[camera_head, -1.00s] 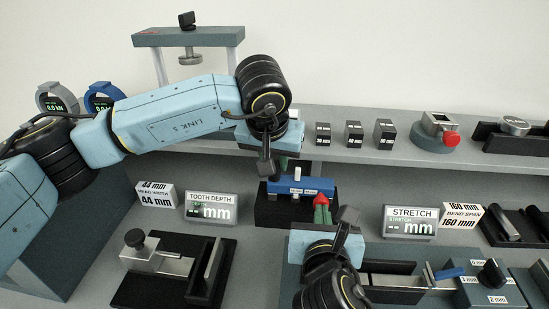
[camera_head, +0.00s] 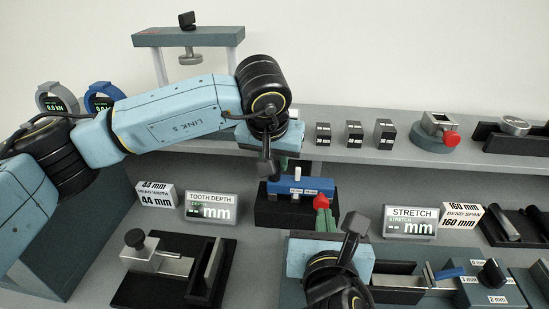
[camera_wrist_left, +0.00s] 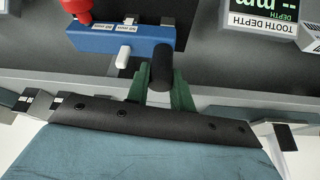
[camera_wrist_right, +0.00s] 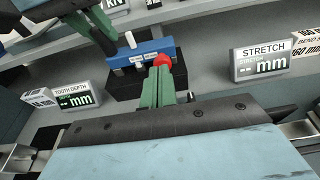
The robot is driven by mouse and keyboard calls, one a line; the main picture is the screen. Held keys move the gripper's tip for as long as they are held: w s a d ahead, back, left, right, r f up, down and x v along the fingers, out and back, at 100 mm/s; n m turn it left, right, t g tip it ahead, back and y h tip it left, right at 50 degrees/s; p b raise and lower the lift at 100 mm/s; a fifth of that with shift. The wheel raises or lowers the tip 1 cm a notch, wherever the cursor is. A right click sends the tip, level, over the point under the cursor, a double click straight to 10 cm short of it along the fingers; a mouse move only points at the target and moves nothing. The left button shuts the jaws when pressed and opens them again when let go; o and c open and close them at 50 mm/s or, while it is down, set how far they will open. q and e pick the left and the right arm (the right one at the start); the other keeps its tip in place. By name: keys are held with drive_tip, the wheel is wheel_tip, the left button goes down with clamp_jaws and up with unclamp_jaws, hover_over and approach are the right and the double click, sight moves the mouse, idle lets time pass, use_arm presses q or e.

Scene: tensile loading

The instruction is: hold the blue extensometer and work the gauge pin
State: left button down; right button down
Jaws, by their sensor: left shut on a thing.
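The blue extensometer (camera_head: 305,187) sits on a black block, with white pieces on its top. My left gripper (camera_wrist_left: 163,90) is shut on a dark cylindrical piece (camera_wrist_left: 162,65) beside the extensometer's blue body (camera_wrist_left: 125,38). In the head view the left arm mostly hides those fingers. A red knob (camera_head: 320,202), perhaps the head of the gauge pin, is at the front right of the extensometer. My right gripper (camera_wrist_right: 161,72) has its green fingertips right at the red knob (camera_wrist_right: 163,60). Whether they grip it or only stand around it is unclear.
The black block (camera_head: 268,212) is on the lower bench. Tooth depth (camera_head: 211,208) and stretch (camera_head: 410,222) displays flank it. A black fixture (camera_head: 170,272) stands front left, a dial block (camera_head: 490,285) front right. Small black blocks (camera_head: 354,134) line the shelf behind.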

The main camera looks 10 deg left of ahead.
use_arm(q)
drive_tip(key=shift+s+f, duration=0.1)
drive_tip(key=shift+f, duration=0.1)
drive_tip(key=c, duration=1.3)
unclamp_jaws()
drive_tip(key=shift+o, duration=0.8)
drive_tip(key=shift+r, duration=0.15)
